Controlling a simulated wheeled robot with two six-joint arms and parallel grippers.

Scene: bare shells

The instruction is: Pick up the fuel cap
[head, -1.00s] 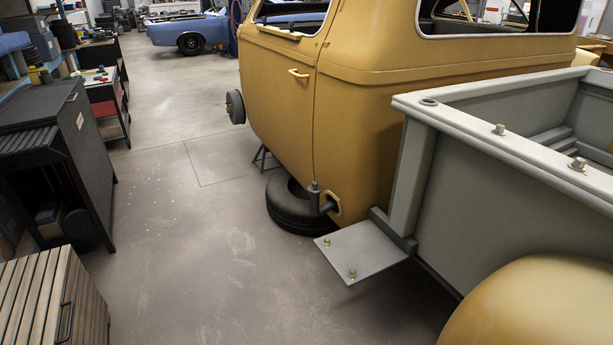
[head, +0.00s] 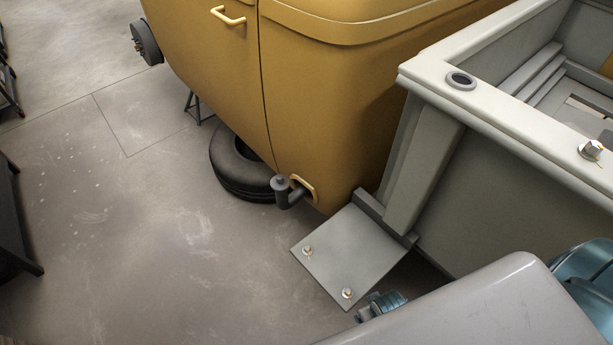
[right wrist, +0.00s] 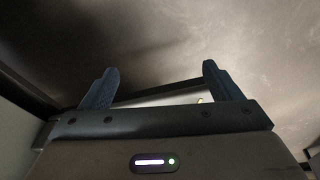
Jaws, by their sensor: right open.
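The likely fuel cap is the dark grey top (head: 280,182) of a short upright filler pipe, which comes out of a yellow-rimmed opening low on the truck body in the head view. My right gripper (right wrist: 160,75) has two blue fingers spread apart, with nothing held between them. In the head view my grey right arm covers the lower right, and a small blue part of it shows just below the step plate, apart from the pipe. The fuel cap cannot be made out in the right wrist view. My left gripper is not in view.
A grey step plate (head: 345,255) with two bolts juts out right of the pipe. The grey truck bed (head: 440,120) stands further right. A black tyre (head: 238,165) lies on the floor behind the pipe. The floor (head: 150,240) to the left is mostly clear.

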